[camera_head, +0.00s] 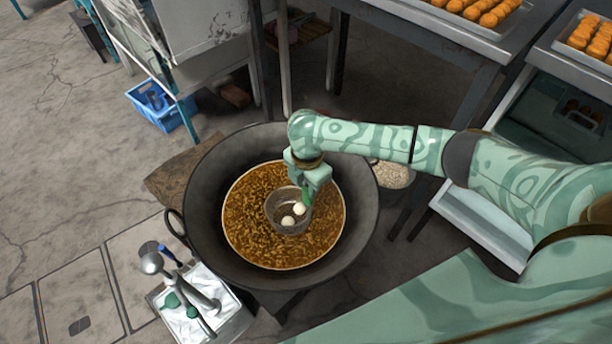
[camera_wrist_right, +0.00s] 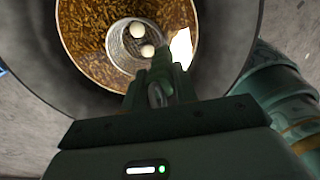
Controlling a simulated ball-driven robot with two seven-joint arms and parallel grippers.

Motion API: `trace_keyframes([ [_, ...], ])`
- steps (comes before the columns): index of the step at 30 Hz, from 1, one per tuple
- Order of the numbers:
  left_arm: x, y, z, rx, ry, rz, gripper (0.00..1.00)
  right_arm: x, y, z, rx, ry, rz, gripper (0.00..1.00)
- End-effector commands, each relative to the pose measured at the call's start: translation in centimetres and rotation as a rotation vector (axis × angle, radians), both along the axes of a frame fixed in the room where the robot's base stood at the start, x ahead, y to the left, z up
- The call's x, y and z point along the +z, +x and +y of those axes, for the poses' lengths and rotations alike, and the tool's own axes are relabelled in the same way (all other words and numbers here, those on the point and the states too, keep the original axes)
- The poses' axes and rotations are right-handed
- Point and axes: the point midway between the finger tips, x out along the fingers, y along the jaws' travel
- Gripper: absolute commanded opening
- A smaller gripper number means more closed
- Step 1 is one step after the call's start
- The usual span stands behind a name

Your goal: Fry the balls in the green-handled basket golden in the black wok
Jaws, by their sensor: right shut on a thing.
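The black wok (camera_head: 207,185) stands in the middle of the head view, with bubbling brown oil (camera_head: 250,200) in it. The wire basket (camera_head: 289,226) is in the oil, right of its middle. Two pale, whitish balls (camera_head: 299,208) lie in the basket; they also show in the right wrist view (camera_wrist_right: 147,50). My right gripper (camera_head: 308,190) is above the wok, shut on the basket's green handle (camera_wrist_right: 161,66). The gripper hides part of the handle and the basket's rim. My left gripper is not in view.
A metal tray (camera_head: 200,328) with ladles stands at the wok's lower left. Trays of golden balls (camera_head: 480,10) are on tables at the upper right. A blue crate (camera_head: 160,107) is on the floor behind. A container of pale grains (camera_head: 395,174) is right of the wok, partly under my arm.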

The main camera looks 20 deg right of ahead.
Motion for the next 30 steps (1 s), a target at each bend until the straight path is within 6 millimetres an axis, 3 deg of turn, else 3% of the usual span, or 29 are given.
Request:
trace_keyframes([
  [6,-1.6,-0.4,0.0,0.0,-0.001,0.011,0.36,-3.4,0.0,0.1,0.0,0.002,0.003,0.03],
  [12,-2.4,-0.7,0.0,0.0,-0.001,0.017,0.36,-5.2,0.0,0.1,-0.002,0.002,0.002,0.03],
  [30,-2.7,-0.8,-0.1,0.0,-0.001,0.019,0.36,-5.9,0.0,0.1,-0.001,0.002,0.001,0.03],
])
